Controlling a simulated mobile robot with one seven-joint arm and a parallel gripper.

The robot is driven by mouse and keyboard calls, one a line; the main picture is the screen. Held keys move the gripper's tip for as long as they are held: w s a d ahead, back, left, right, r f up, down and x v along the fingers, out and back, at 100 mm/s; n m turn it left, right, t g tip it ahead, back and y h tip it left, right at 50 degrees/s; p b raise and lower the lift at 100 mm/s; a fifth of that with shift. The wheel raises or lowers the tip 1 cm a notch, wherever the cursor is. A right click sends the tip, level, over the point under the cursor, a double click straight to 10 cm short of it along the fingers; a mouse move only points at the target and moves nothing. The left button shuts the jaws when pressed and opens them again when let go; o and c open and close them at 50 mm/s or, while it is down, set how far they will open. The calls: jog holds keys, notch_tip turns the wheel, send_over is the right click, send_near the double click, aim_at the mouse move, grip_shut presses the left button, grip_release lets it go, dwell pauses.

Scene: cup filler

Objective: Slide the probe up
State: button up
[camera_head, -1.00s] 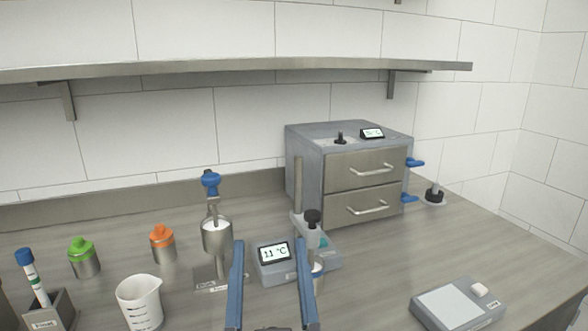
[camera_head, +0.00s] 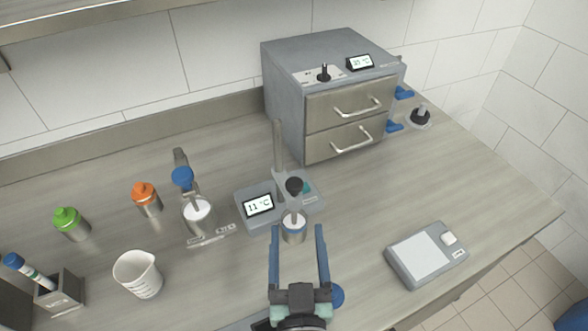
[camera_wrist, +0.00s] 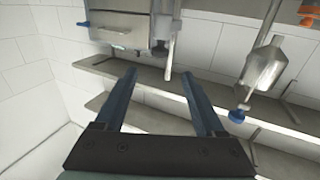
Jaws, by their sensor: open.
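The probe stand has a grey base with a display reading 11 °C (camera_head: 258,206) and an upright post (camera_head: 278,147). The probe's black knob (camera_head: 294,187) sits on a light slider beside the post, low down. Below it stands a small metal cup (camera_head: 294,232) with a blue band; the probe's lower end reaches its mouth. My gripper (camera_head: 297,238) is open and empty, fingers upright in the picture. Its fingertips flank the cup in the head view; I cannot tell if they touch it. The wrist view shows my open fingers (camera_wrist: 158,75).
A drawer cabinet (camera_head: 335,85) stands behind the probe stand. A dispenser with a blue knob (camera_head: 183,178) is on its left, with a white beaker (camera_head: 138,274) nearer. A scale (camera_head: 427,256) is at right. Bare counter (camera_head: 390,195) lies between scale and cabinet.

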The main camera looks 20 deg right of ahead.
aim_at(295, 191)
jog(key=p+x, duration=0.2)
jog(key=x, duration=0.9)
jog(key=shift+w+d, duration=0.1)
jog(key=shift+w, duration=0.3)
jog(key=shift+c, duration=0.3)
grip_shut()
dwell(0.5)
